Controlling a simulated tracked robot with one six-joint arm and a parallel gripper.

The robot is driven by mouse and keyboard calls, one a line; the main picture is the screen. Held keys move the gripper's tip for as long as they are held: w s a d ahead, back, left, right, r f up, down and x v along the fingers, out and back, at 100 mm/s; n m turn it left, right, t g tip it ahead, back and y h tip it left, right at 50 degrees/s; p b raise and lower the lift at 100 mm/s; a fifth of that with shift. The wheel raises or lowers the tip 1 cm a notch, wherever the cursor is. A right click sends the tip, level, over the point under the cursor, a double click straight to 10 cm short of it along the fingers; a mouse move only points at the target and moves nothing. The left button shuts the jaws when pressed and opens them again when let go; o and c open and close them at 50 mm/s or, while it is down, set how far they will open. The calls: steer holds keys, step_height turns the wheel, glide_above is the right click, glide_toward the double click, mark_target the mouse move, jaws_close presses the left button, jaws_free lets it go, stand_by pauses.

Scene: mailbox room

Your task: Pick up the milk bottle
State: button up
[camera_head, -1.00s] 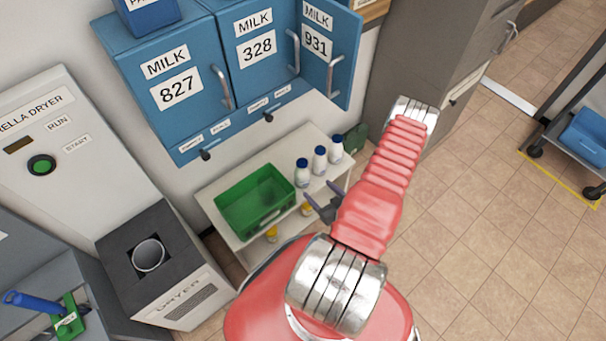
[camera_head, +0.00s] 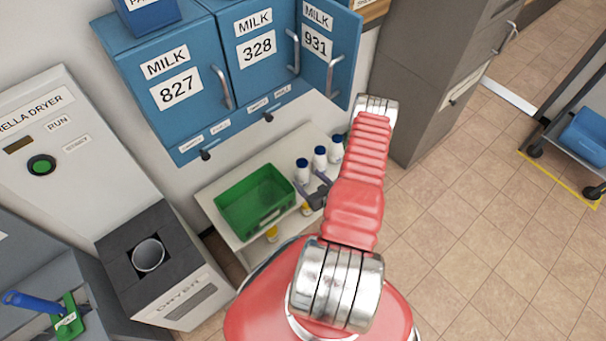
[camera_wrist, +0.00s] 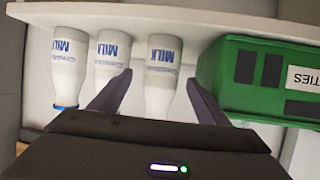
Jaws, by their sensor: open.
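Three white milk bottles with dark blue caps stand in a row on the white shelf unit (camera_head: 288,158). The milk bottle nearest the green crate (camera_head: 302,171) also shows in the wrist view (camera_wrist: 162,72), between my open fingers. The middle bottle (camera_head: 320,158) shows in the wrist view (camera_wrist: 111,55) just outside one finger. The far bottle (camera_head: 336,148) is at the left of the wrist view (camera_wrist: 68,66). My gripper (camera_head: 316,194) is open and close in front of the row. I cannot tell whether its fingers touch a bottle.
A green crate (camera_head: 255,201) stands on the shelf close beside the bottles and one finger. Blue milk lockers (camera_head: 181,62) hang above, with one door (camera_head: 330,50) open. A dryer (camera_head: 175,270) is at the left.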

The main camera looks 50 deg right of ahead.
mark_target(302, 162)
steer(key=shift+x, duration=2.65)
steer(key=shift+a, duration=0.15)
steer(key=c, duration=1.6)
steer(key=shift+r, duration=0.1)
steer(key=shift+r, duration=4.95)
